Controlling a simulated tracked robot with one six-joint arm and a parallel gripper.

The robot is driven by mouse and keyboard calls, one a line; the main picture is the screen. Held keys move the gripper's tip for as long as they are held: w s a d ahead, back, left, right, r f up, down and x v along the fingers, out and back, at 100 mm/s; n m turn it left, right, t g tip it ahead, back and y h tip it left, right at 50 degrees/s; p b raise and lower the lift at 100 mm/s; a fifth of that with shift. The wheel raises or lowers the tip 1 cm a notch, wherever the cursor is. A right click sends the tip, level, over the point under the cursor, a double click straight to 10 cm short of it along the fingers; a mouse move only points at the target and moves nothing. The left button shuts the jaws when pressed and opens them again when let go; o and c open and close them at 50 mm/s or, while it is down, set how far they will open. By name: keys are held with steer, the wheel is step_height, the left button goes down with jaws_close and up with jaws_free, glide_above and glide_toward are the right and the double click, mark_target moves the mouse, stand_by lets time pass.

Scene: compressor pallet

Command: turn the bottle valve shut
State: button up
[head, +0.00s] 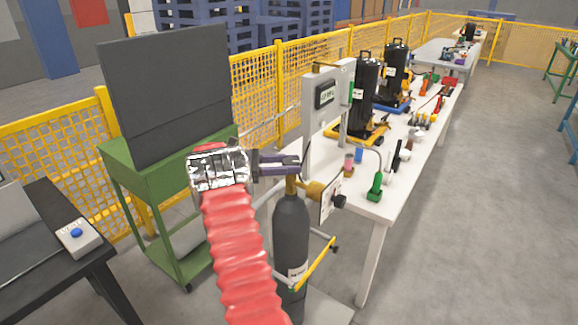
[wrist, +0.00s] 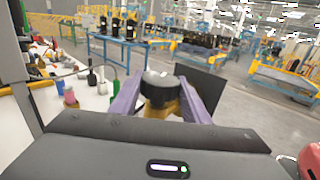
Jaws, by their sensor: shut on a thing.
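A dark grey gas bottle (head: 291,235) stands upright beside the white table, with a brass valve body on top. My gripper (head: 292,165) reaches in from the left at the height of the bottle's top. In the wrist view its two purple fingers stand on either side of the round, black-topped bottle valve (wrist: 160,88), and my gripper (wrist: 164,98) is shut on it. Brass shows below the black knob. In the head view my gripper hides most of the knob. How far the valve is turned cannot be told.
A brass regulator (head: 314,190) and a small panel with a black knob (head: 339,201) sit right of the valve. The white table (head: 390,205) carries bottles, tools and black cylinders. A green cabinet (head: 150,185) stands behind my arm, before a yellow fence (head: 265,80). The right-hand floor is clear.

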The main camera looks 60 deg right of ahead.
steer(key=shift+d+m+g+y, duration=0.15)
steer(key=shift+m+g+y, duration=0.25)
steer(key=shift+m+y, duration=0.35)
steer(key=shift+r+m+g+y, duration=0.1)
steer(key=shift+m+g+y, duration=0.2)
steer(key=shift+y, duration=0.35)
steer(key=o, duration=1)
steer(key=shift+o, duration=0.2)
steer(key=shift+w, duration=0.1)
